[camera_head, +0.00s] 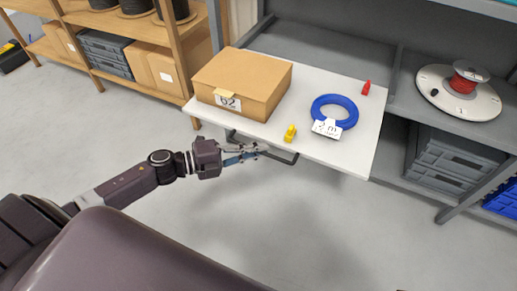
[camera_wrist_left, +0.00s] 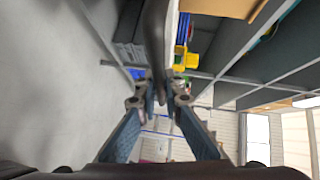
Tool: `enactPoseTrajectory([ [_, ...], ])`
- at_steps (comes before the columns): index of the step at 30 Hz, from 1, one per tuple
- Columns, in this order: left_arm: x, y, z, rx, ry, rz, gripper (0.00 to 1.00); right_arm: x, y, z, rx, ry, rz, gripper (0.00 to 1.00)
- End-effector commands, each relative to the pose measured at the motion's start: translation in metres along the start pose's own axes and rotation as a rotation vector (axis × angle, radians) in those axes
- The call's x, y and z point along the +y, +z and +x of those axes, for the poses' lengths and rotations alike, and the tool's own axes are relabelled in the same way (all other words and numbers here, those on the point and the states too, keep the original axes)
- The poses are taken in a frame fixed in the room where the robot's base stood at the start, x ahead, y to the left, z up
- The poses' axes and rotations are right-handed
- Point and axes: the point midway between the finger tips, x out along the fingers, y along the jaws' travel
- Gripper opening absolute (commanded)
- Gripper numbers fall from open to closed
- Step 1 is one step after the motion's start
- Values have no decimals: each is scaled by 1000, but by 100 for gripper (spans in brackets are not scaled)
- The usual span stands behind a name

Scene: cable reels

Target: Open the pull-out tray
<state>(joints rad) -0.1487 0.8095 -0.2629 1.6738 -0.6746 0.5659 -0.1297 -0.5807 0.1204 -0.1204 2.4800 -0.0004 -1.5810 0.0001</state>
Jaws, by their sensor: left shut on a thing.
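The pull-out tray (camera_head: 345,152) is a white board that sticks out from the grey shelf unit. A dark bar handle (camera_head: 284,159) runs along its front edge. My left gripper (camera_head: 262,149) is shut on this handle, coming from the left below the tray's front edge. In the left wrist view the dark handle (camera_wrist_left: 155,35) passes between the two fingertips (camera_wrist_left: 166,90). My right gripper is not in view.
On the tray are a cardboard box (camera_head: 245,82), a blue cable coil (camera_head: 334,111) with a white label, a yellow item (camera_head: 290,133) and a red item (camera_head: 366,88). A red reel (camera_head: 466,80) lies right. Wooden shelving (camera_head: 185,45) stands left. The floor in front is clear.

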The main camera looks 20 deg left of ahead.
Motion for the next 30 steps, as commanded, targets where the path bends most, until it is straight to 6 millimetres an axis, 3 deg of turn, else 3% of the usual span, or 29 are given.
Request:
enactPoseTrajectory([
  [3,0,1,0,-2,1,0,0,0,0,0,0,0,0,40],
  [4,0,1,0,-2,1,0,11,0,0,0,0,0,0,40],
  [9,0,1,0,-1,1,0,26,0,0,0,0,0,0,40],
  [20,1,0,-6,-1,2,-1,26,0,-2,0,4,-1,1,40],
  [30,2,0,-63,-2,5,-3,26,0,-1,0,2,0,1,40],
])
